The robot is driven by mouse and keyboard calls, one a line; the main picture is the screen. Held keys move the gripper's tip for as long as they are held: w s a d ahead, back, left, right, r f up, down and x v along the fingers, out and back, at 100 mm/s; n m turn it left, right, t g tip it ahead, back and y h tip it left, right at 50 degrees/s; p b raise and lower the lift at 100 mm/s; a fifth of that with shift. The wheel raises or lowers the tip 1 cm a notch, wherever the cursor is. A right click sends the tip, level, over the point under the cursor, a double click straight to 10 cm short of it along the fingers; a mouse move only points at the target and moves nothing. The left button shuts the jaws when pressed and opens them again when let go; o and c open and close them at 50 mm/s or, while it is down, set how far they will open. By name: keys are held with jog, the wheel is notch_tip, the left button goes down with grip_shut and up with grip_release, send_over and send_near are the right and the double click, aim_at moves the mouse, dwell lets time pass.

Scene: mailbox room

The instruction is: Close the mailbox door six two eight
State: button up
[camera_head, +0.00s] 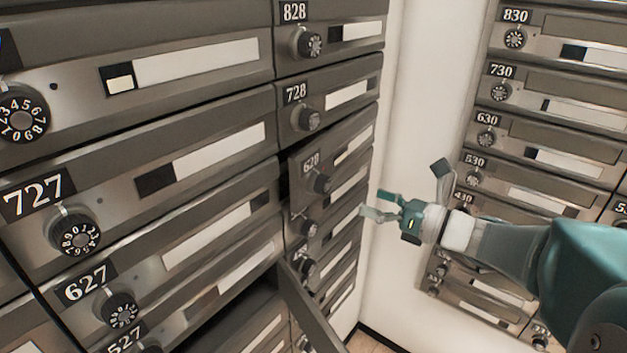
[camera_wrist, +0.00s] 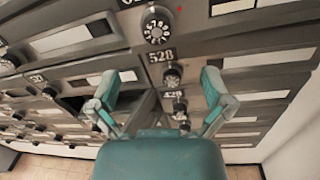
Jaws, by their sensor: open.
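The mailbox door 628 (camera_head: 350,146) is in the right column of the left-hand bank in the head view. It stands ajar, swung out from the column, with a dark gap at its left edge. Its black dial (camera_head: 322,184) faces outward. My gripper (camera_head: 375,204) is open and empty, to the right of the door and apart from it. In the wrist view my gripper (camera_wrist: 161,78) has its fingers spread in front of the 528 (camera_wrist: 270,57) and 428 doors. A larger dial shows at the top there, its number label cut off.
Another mailbox door (camera_head: 308,308) hangs open low in the left-hand bank, beside a dark open compartment. Doors 728 (camera_head: 350,95) and 828 above look shut. A white wall (camera_head: 425,80) and a second mailbox bank (camera_head: 560,130) stand to the right.

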aim_at(327, 188)
jog(key=x, duration=0.7)
jog(key=s+x, duration=0.1)
jog(key=x, duration=0.3)
jog(key=shift+a, duration=0.3)
jog(key=shift+w, duration=0.2)
jog(key=shift+d, duration=0.75)
jog(key=shift+a, duration=0.2)
jog(key=c, duration=0.7)
jog(key=shift+a, duration=0.25)
jog(key=c, duration=0.5)
jog(key=shift+a, duration=0.25)
grip_shut()
